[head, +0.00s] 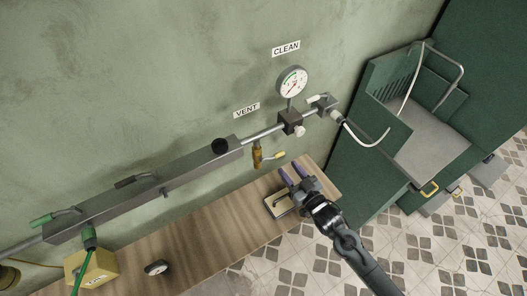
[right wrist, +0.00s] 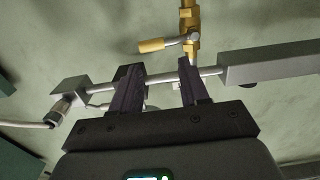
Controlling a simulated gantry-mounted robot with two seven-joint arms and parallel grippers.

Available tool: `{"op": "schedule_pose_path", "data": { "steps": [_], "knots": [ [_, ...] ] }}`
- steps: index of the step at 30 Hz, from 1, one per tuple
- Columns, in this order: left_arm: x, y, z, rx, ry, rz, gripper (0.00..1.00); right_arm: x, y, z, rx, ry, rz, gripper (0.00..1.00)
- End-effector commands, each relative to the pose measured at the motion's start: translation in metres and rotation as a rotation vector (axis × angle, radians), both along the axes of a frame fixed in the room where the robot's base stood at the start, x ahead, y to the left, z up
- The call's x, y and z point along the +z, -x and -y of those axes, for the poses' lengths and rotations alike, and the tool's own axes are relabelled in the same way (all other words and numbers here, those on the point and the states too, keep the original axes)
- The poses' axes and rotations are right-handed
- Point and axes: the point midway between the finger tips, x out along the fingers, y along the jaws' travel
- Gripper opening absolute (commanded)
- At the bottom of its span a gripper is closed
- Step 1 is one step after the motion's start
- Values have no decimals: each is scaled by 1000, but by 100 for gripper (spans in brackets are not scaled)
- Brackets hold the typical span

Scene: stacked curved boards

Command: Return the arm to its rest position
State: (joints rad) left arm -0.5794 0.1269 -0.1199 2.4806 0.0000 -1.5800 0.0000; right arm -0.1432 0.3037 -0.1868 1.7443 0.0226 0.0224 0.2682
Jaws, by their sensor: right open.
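My right arm (head: 352,252) reaches up from the bottom right in the head view. Its gripper (head: 291,170) is over the right end of the wooden bench, with two purple-grey fingers apart and nothing between them. In the right wrist view the open fingers (right wrist: 158,70) point toward the wall pipe and a brass valve (right wrist: 186,35). The brass valve (head: 257,157) hangs from the pipe to the left of the gripper in the head view. The fingers look apart from it. My left gripper is not in view.
A pale box (head: 279,207) lies on the wooden bench (head: 205,240) beside the gripper. A gauge (head: 292,82) and steel pipe (head: 262,134) run along the wall. A yellow box (head: 92,268) and black dial (head: 156,267) sit left. A green cabinet (head: 378,150) stands right; tiled floor is clear.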

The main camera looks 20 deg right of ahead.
Motion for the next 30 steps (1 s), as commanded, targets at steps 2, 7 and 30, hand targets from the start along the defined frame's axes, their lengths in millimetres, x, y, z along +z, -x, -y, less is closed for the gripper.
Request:
{"op": "schedule_pose_path", "data": {
  "steps": [2, 7, 30],
  "knots": [
    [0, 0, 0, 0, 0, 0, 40, 0, 0, 0, 0, 0, 1, 45],
    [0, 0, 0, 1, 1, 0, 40, -1, 1, 0, -1, 1, -3, 45],
    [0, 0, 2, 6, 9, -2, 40, -32, 185, -27, -104, 51, -748, 45]
  ]
}}
